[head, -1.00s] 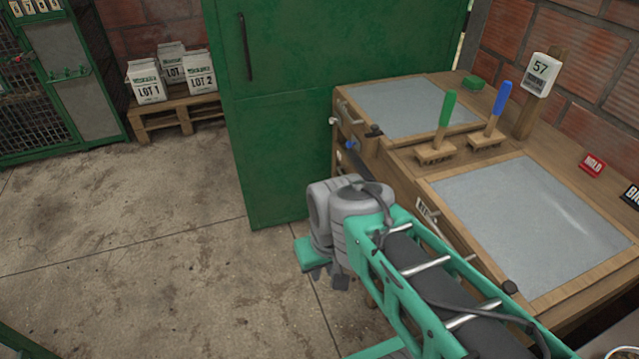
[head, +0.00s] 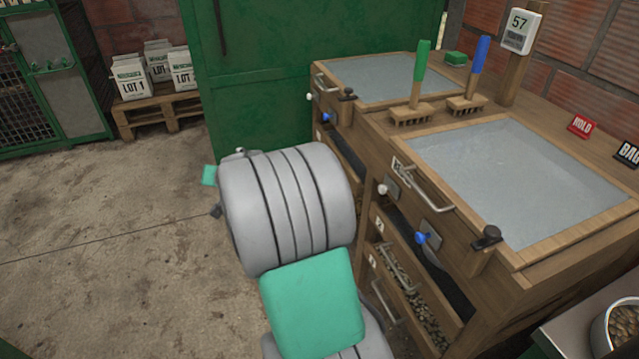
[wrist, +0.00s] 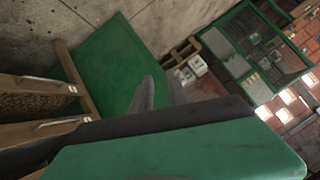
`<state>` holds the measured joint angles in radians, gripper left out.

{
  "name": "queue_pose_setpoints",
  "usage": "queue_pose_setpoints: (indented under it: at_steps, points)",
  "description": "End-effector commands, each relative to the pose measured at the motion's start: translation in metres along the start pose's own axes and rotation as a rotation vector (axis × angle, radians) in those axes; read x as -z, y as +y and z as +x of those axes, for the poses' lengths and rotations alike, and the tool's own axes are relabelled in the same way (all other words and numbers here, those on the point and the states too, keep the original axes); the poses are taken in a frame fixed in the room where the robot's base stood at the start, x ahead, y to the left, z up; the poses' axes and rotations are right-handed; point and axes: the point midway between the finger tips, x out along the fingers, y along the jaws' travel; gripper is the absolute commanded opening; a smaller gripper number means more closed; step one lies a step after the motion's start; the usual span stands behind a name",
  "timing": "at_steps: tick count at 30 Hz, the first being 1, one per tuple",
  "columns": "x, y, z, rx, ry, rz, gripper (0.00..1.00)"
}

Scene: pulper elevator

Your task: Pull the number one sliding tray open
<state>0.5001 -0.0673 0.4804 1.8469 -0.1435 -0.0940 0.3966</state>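The wooden sorting bench (head: 455,235) stands at the right in the head view. Its near front holds sliding trays with metal bar handles: an upper tray handle (head: 398,268) and a lower one (head: 386,302). Small pale number plates mark the tray fronts, too small to read surely. Dark beans show in a tray behind the front. Two tray fronts with handles also lie at the left in the wrist view (wrist: 40,123). My gripper (wrist: 162,90) shows two grey fingers apart, with nothing between them, right of those trays. In the head view my wrist hides most of it.
A green cabinet (head: 265,90) stands behind my arm. Blue and white knobs and upper handles stick out from the bench front. A metal bowl (head: 618,325) sits at the right edge. Lot bags (head: 130,78) rest on a pallet. The floor at left is clear.

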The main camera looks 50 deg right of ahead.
Motion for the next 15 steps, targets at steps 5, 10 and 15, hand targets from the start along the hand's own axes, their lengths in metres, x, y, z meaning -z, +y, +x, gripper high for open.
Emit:
queue_pose_setpoints:
  at_steps: [5, 10, 15]
  points:
    - [0.038, 0.208, 0.114, 0.043, 0.513, 0.374, 0.2]
    - [0.05, 0.337, 0.105, 0.119, 0.859, 0.545, 0.2]
    - [0.058, 0.366, 0.095, 0.152, 0.959, 0.577, 0.2]
